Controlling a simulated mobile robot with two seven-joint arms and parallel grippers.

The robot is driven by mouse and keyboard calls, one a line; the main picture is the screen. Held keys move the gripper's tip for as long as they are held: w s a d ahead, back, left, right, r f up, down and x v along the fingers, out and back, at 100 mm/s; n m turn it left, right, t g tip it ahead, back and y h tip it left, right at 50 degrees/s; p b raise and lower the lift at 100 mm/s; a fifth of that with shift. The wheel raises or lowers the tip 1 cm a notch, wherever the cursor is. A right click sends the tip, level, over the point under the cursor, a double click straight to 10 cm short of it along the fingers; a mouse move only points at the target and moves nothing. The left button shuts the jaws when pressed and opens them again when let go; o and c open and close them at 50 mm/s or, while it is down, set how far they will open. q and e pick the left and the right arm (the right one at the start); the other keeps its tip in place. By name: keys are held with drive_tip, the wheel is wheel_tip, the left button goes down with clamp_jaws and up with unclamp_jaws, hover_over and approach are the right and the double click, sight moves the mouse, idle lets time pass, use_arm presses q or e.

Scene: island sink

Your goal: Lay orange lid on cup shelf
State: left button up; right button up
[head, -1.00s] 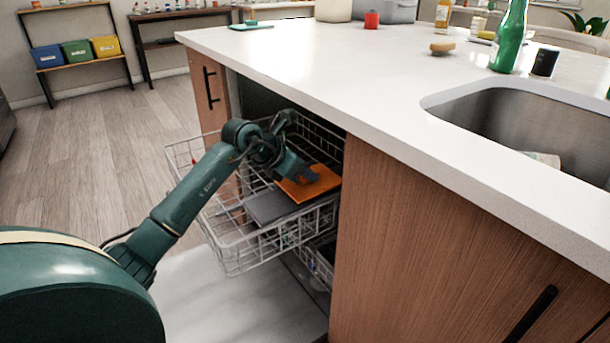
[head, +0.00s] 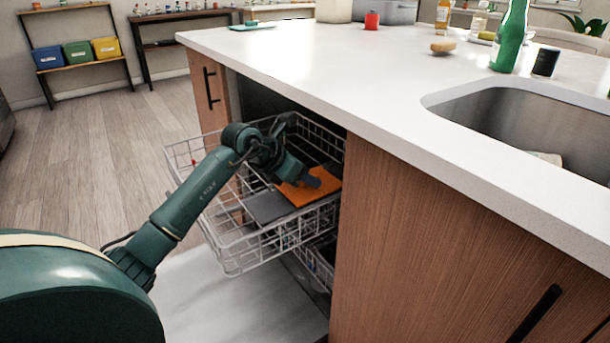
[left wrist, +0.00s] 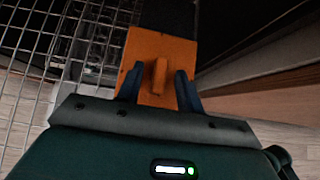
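The orange lid (head: 308,190) lies flat, partly over a dark grey shelf panel (head: 268,208) in the upper wire rack (head: 240,262) of the pulled-out dishwasher. My left gripper (head: 310,182) is over the lid. In the left wrist view the orange lid (left wrist: 163,50) has a raised ridge-like handle in its middle. The left gripper's two fingers (left wrist: 159,88) stand apart on either side of that handle, with gaps showing. The lid's near edge is hidden by the gripper. My right gripper is in neither view.
The white countertop (head: 300,60) overhangs the rack on the right, with a wooden cabinet panel (head: 410,240) below it. The open dishwasher door (head: 230,300) lies under the rack. A steel sink (head: 530,125) and a green bottle (head: 510,40) are at the right. Floor at left is clear.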

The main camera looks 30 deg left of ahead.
use_arm(q)
drive_tip(key=p+v, duration=0.2)
drive_tip(key=v, duration=1)
drive_tip(key=s+d+f+n+t+h, duration=0.25)
drive_tip(key=s+d+n+h, duration=0.35)
drive_tip(key=d+n, duration=0.5)
drive_tip(key=s+d+f+n+t+h, duration=0.2)
drive_tip(key=s+d+n+t+h, duration=0.4)
drive_tip(key=d, duration=0.9)
drive_tip(key=s+d+f+n+y, duration=0.1)
drive_tip(key=s+f+n+y, duration=0.1)
drive_tip(key=n, duration=0.6)
drive_tip(key=s+d+f+n+y, duration=0.1)
drive_tip(key=s+f+n+y, duration=0.2)
drive_tip(key=n+y, duration=0.3)
drive_tip(key=n, duration=0.2)
drive_tip(key=shift+s+f+n+g+y, duration=0.15)
drive_tip(key=shift+f+n+g+y, duration=0.15)
drive_tip(key=shift+f+n+g, duration=0.1)
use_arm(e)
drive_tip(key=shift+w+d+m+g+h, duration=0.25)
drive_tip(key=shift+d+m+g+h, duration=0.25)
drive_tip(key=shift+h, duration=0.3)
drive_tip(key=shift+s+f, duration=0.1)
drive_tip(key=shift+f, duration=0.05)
